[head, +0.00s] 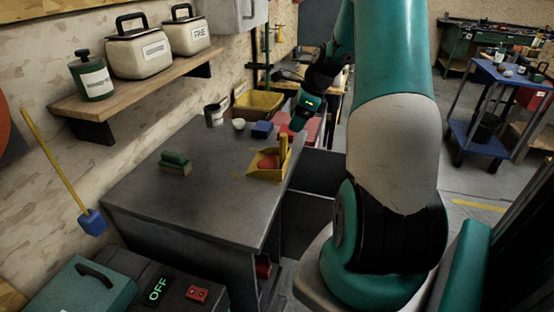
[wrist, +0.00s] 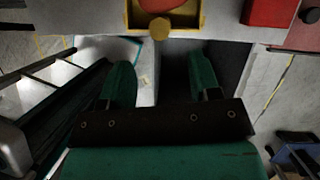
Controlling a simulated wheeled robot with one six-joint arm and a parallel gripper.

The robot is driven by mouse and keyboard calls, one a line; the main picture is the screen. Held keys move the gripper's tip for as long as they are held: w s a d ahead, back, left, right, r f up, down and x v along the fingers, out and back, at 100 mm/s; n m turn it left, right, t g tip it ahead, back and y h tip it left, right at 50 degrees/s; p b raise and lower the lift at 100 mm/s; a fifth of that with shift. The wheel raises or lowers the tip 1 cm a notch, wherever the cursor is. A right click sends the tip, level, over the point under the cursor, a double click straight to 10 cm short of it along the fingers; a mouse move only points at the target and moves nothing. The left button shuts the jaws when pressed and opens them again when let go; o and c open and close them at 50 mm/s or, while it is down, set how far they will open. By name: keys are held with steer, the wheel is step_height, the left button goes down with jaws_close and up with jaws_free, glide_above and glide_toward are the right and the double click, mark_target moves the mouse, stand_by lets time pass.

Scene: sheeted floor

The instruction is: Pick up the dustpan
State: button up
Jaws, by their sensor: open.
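The yellow dustpan (head: 257,172) lies on the grey workbench near its right edge, with its yellow handle (head: 283,150) sticking up. Something red (head: 267,162) shows in its pan. In the wrist view the dustpan (wrist: 190,21) is at the top centre, partly cut off, with the round handle end (wrist: 159,29) facing me. My gripper (wrist: 160,68) is open and empty, its two green fingers spread, apart from the dustpan. In the head view my gripper (head: 299,120) is above and behind the dustpan, partly hidden; its fingertips are hard to make out there.
The workbench (head: 215,210) also bears a green brush (head: 175,163), a dark can (head: 214,115), a white cup (head: 239,124) and a blue box (head: 262,129). A yellow bin (head: 258,103) stands behind. A shelf (head: 135,97) with canisters juts from the left wall. The bench's middle is clear.

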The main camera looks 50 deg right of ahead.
mark_target(284, 141)
steer(key=p+x, duration=0.2)
steer(key=x, duration=0.6)
steer(key=shift+w+a+f, duration=0.15)
steer(key=shift+w+f, duration=0.15)
jaws_close()
